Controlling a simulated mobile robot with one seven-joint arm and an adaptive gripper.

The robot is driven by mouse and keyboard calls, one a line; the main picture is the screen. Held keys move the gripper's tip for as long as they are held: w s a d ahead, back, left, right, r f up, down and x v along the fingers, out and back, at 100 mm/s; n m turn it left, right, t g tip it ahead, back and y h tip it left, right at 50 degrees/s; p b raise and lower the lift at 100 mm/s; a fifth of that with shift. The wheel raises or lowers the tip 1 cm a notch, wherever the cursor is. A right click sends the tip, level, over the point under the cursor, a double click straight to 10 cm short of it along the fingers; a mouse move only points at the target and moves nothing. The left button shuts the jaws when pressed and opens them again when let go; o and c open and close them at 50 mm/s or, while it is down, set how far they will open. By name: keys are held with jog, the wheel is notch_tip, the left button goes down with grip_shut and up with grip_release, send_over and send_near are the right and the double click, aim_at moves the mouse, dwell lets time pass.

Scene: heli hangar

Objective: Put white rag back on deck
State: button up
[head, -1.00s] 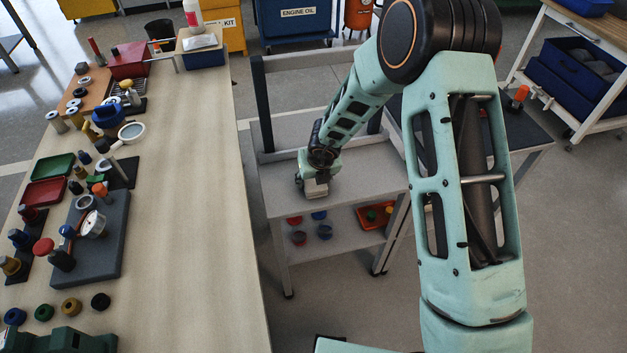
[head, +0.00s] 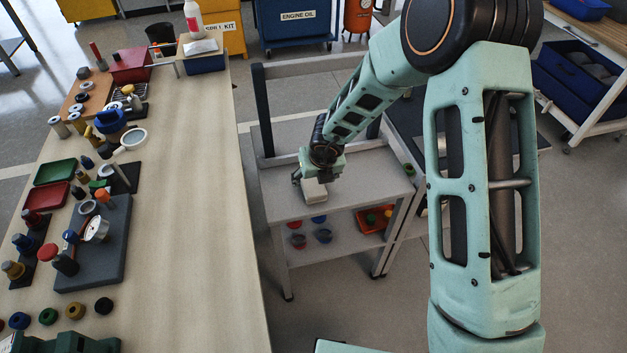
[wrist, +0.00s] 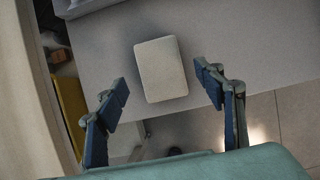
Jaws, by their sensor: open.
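A pale, off-white rectangular block, which looks like the folded white rag (wrist: 160,68), lies flat on the grey deck (wrist: 230,40) of a cart, close to its edge in the wrist view. My gripper (wrist: 163,84) is open, with one blue-padded finger on each side of the rag and visible gaps on both sides. In the head view the rag (head: 314,193) shows just under my gripper (head: 311,179), over the left part of the cart's top deck (head: 365,185). I cannot tell the exact height between the fingers and the deck.
A long workbench (head: 195,200) crowded with tools and parts runs along the left. The cart's lower shelf (head: 335,248) holds red and blue cups and an orange tray (head: 371,219). A dark upright post (head: 264,110) rises at the deck's back left. The deck right of my gripper is clear.

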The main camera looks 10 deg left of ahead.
jog(key=p+v, duration=0.2)
jog(key=v, duration=0.5)
jog(key=shift+w+d, duration=0.1)
